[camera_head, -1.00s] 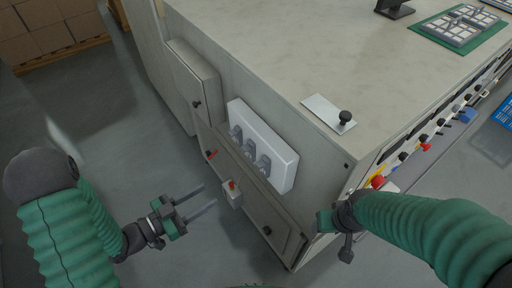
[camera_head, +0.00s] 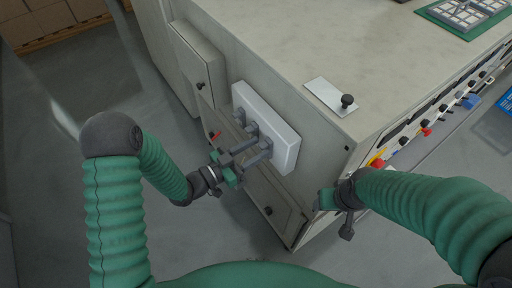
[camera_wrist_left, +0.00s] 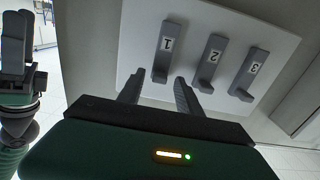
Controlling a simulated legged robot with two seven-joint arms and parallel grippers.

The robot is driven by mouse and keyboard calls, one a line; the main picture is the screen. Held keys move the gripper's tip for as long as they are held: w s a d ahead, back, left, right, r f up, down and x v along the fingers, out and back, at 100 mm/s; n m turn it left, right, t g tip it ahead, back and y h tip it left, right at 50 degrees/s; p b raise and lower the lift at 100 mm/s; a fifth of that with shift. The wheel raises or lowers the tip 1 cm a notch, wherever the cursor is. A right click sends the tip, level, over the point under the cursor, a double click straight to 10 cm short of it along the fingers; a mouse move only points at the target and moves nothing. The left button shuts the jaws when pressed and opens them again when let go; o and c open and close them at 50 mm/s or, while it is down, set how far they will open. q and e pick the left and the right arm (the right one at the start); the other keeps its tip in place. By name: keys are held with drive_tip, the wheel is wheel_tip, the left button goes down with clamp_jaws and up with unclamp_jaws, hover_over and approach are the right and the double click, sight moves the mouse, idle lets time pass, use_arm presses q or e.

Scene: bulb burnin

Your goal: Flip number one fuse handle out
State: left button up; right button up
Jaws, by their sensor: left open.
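The white fuse panel (camera_head: 285,145) is on the side of the grey cabinet. In the left wrist view it bears three grey handles: number one (camera_wrist_left: 166,48), number two (camera_wrist_left: 211,60) and number three (camera_wrist_left: 250,70). My left gripper (camera_head: 258,146) is open at the panel. In the left wrist view its two fingertips (camera_wrist_left: 159,78) are on either side of the lower end of handle one. I cannot tell whether they touch it. In the head view the gripper partly hides the handles. My right gripper (camera_head: 340,210) is by the cabinet corner; its jaws are unclear.
The cabinet top (camera_head: 275,55) carries a metal plate with a black knob (camera_head: 347,101) near the edge. Buttons and a red knob (camera_head: 377,163) line the cabinet's other side. A small red lever (camera_head: 216,135) is left of the panel. The floor at left is clear.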

use_arm(q)
drive_tip(key=shift+c, duration=0.4)
clamp_jaws()
idle(1.0)
